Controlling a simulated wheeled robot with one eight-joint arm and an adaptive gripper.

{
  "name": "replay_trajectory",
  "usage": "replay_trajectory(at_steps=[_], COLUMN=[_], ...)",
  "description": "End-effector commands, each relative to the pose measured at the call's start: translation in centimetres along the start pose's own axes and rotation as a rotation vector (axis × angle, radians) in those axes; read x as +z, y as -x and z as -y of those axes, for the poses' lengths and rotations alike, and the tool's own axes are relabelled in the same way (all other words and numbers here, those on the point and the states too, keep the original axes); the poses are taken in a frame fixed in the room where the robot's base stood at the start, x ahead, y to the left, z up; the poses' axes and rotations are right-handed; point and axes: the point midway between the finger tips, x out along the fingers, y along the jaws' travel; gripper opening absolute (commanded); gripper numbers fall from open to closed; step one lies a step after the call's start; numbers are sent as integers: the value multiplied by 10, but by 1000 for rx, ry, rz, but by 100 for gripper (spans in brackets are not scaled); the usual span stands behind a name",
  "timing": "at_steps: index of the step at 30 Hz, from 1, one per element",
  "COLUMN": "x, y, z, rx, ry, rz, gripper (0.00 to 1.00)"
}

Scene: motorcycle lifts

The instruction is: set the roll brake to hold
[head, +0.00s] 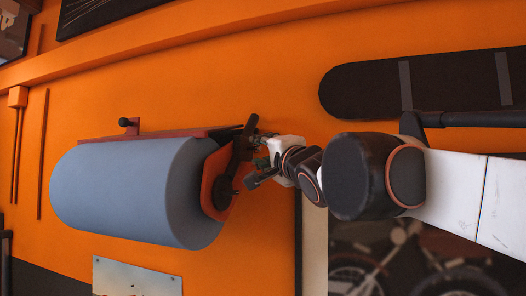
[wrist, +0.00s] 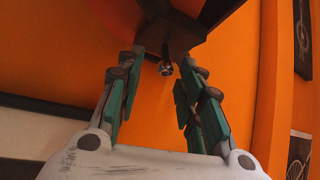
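A blue roll (head: 130,185) hangs in a holder on the orange wall in the head view. The holder's red end plate (head: 212,180) is at the roll's right end. A dark brake lever (head: 236,155) runs across that plate, its upper end tilted to the right. My gripper (head: 256,162) is just right of the lever, fingers apart. In the wrist view my gripper (wrist: 163,80) is open, with green fingers either side of a gap. A dark part, apparently the lever (wrist: 178,32), lies beyond the fingertips. I cannot tell whether they touch it.
A small dark knob (head: 125,122) sticks out above the roll. A pale plate (head: 135,278) is on the wall below it. A dark padded board (head: 365,88) is at upper right, and a motorcycle picture (head: 400,262) is below my arm.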

Motion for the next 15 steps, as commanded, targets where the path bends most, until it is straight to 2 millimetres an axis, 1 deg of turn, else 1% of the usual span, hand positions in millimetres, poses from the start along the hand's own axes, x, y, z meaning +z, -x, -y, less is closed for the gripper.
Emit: replay_trajectory(at_steps=[1,9,15], x=[0,0,0], y=[8,57,87], z=[0,0,-1], rx=[0,0,1], ry=[1,1,1], rz=[0,-1,-1], gripper=[34,34,34])
